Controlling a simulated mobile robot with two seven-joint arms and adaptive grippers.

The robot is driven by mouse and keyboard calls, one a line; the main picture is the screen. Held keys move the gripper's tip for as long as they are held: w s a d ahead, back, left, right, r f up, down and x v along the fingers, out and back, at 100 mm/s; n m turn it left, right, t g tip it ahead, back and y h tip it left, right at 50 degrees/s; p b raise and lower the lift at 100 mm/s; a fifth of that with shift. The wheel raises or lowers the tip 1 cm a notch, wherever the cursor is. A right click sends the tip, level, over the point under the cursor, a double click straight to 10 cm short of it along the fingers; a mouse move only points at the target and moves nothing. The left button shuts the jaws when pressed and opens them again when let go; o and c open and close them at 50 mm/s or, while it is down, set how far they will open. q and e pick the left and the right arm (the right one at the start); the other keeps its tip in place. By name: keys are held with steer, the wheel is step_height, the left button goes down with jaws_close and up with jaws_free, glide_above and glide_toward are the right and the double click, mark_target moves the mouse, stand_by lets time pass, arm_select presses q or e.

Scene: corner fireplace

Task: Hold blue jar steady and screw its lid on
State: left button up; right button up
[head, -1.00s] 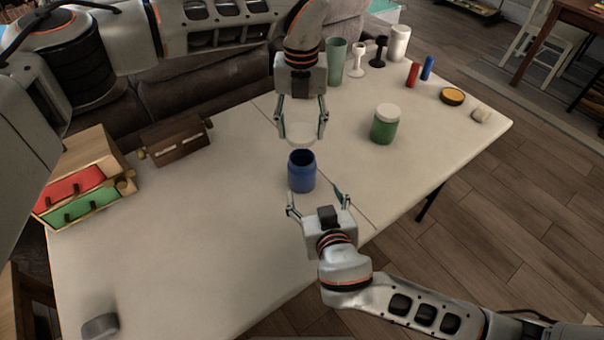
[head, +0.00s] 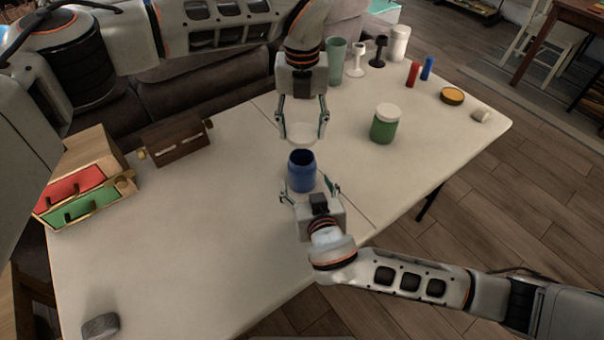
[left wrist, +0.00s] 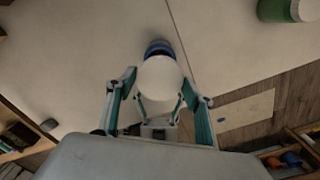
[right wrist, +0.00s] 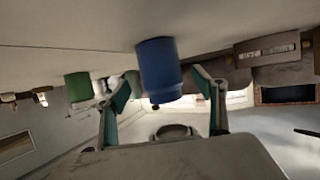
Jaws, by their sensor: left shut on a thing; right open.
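The blue jar (head: 301,171) stands upright and open on the table. It shows large between the right gripper's fingers in the right wrist view (right wrist: 158,68) and is mostly hidden behind the lid in the left wrist view (left wrist: 158,47). The white lid (head: 301,133) is in my left gripper (head: 301,126), which is shut on it just above the jar, apart from the rim. My right gripper (head: 311,190) is open at the near side of the jar, its fingers pointing toward it, one on each side.
A green jar with a white lid (head: 384,126) stands to the right. Cups, goblets, and red and blue cylinders (head: 412,74) stand at the back right. The table's front left is mostly clear.

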steer(key=x, duration=0.7)
steer(key=c, duration=1.7)
arm_select(q)
steer(key=shift+f, duration=2.5)
